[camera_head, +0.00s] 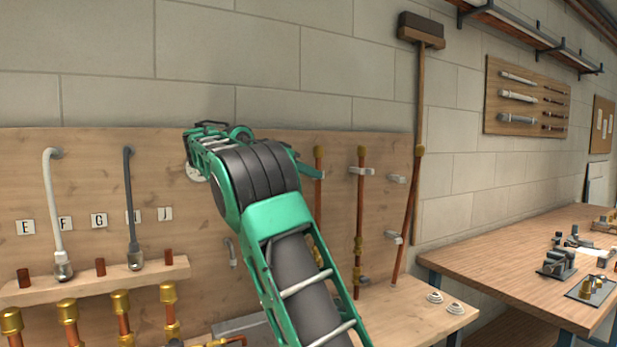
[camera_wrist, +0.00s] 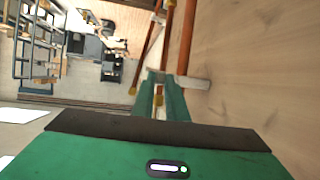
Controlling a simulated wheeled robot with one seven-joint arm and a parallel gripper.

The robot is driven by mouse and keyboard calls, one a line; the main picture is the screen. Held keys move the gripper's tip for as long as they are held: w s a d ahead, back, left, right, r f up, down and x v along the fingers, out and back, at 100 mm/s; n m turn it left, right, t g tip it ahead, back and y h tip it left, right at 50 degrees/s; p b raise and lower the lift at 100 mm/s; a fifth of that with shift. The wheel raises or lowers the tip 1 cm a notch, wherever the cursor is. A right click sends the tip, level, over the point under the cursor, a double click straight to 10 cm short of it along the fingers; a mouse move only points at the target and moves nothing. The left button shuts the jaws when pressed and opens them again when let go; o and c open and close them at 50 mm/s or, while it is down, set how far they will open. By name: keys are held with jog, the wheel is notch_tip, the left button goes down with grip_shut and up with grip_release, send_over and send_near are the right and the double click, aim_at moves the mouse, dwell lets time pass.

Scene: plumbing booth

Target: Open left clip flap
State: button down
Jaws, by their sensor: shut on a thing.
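My gripper's green fingers show past my arm in the head view (camera_head: 311,171), at the left copper pipe (camera_head: 318,152). In the wrist view, my gripper (camera_wrist: 163,77) is shut at the outer end of a pale clip (camera_wrist: 194,82) that stands out from the board beside a copper pipe (camera_wrist: 187,38). It appears to grip the clip's flap, but the fingers cover most of it. I cannot tell how far the flap is open. In the head view my arm and fingers hide this clip.
A middle pipe with a clip (camera_head: 361,171) and a tilted right pipe (camera_head: 408,215) stand to the right on the wooden board (camera_head: 80,175). Two white rings (camera_head: 434,297) lie on the ledge below. A workbench (camera_head: 490,250) with fittings is at the right.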

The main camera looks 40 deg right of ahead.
jog(key=shift+w+a+r+m+g, duration=0.1)
jog(key=shift+w+a+m+g, duration=0.05)
jog(key=shift+w+m+g, duration=0.35)
dwell(0.4)
jog(key=c, duration=1.8)
grip_release()
jog(key=shift+o, duration=0.2)
jog(key=shift+s, duration=0.1)
jog(key=v, duration=1.1)
jog(key=shift+w, duration=0.2)
jog(key=shift+s, duration=0.1)
